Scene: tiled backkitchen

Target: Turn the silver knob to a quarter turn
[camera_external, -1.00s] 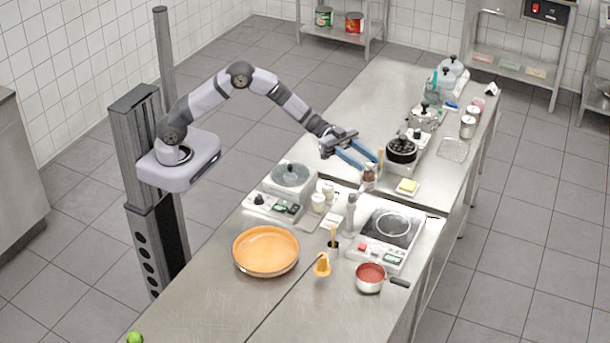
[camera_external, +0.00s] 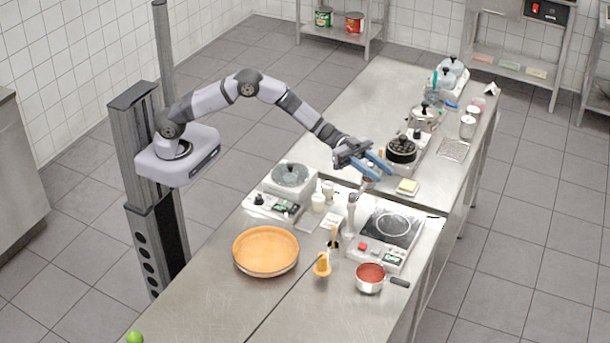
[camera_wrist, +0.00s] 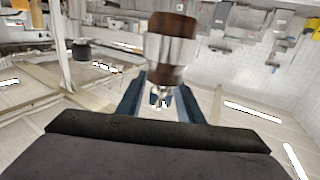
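I cannot pick out the silver knob with certainty in either view. The knobs I can see look dark: one on the left appliance's front panel (camera_external: 258,199) and one by the back burner (camera_external: 417,133). My gripper (camera_external: 378,168) is in the air over the far part of the counter, left of the black pot (camera_external: 401,150). Its blue fingers are apart, with nothing visibly held. In the wrist view, a brown cylinder with a pale band (camera_wrist: 172,50) stands close, at and beyond the fingertips (camera_wrist: 160,90); I cannot tell if they touch it.
An induction hob (camera_external: 391,228) with red and green controls lies nearer on the counter. A yellow block on a small dish (camera_external: 407,187) is right of my gripper. An orange pan (camera_external: 265,250) and a red-filled saucepan (camera_external: 370,273) stand in front. The near-left counter is mostly clear.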

